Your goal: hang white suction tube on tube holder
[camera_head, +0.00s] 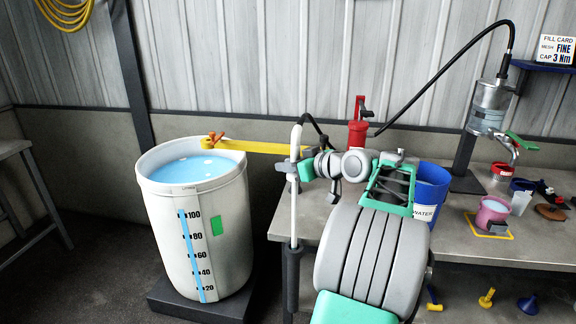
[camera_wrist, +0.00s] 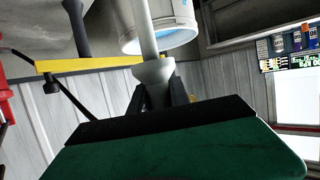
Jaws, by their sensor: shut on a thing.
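The white suction tube (camera_head: 295,190) stands near upright at the table's left edge, with a black hose curving from its top. My gripper (camera_head: 305,168) is shut on its upper part. In the wrist view, the tube (camera_wrist: 145,30) passes between my dark fingers (camera_wrist: 158,95), with a wider collar just there. The wrist view shows a dark post (camera_wrist: 78,28) apart from the tube. I cannot tell whether the tube's lower end touches the post.
A white drum (camera_head: 160,230) of blue liquid stands left of the table (camera_head: 330,232). A yellow bar (camera_head: 260,147) with an orange handle reaches over its rim.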

